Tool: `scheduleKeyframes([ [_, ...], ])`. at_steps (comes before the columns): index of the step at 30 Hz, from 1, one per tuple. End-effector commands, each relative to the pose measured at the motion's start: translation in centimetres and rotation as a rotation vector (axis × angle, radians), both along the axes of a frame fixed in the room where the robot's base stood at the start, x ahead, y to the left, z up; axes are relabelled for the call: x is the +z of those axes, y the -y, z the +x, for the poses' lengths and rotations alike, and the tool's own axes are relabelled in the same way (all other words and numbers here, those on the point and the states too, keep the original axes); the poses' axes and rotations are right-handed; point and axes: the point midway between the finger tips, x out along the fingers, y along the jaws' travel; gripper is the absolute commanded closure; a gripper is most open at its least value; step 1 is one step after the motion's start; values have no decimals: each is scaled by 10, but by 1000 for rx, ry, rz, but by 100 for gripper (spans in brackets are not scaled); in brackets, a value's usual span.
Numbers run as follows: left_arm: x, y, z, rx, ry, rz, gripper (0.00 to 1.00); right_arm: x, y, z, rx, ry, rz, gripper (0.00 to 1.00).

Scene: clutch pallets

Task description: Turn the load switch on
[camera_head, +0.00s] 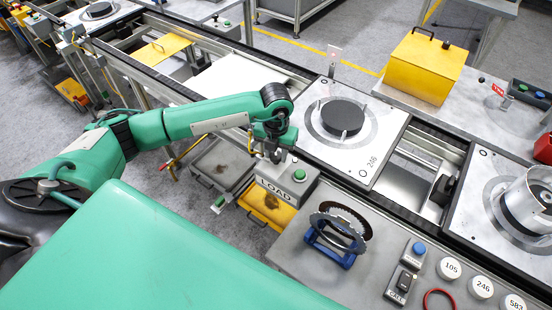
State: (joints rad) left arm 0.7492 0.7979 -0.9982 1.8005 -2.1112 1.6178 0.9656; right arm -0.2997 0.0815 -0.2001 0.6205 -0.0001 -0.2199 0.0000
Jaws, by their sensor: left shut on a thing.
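The load switch box (288,191) is a grey box marked LOAD on its front, with a green button (299,175) on its top right. My left gripper (270,155) comes down at the left part of the box top and is shut on the load switch there. The gripper and wrist hide most of the switch handle, so its exact position cannot be read. My right gripper is not in view.
A clutch disc in a blue stand (335,247) is close on the right of the box. A pallet marked 246 (385,140) carries a dark disc behind it. A yellow bin (268,205) is below. Buttons and number tags (450,268) lie front right.

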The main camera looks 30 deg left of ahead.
Motion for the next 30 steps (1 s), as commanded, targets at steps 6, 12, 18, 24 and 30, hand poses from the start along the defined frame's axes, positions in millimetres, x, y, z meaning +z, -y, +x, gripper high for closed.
scheduleKeyframes([
  [6,-2,0,1,-104,3,-1,89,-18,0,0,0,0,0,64],
  [12,0,-1,1,-150,3,1,89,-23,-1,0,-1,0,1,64],
  [18,1,-1,1,-163,2,1,89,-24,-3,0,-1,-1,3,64],
  [24,1,-1,1,-163,2,1,89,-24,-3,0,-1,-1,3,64],
  [30,1,0,1,-163,2,0,44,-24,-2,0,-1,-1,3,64],
])
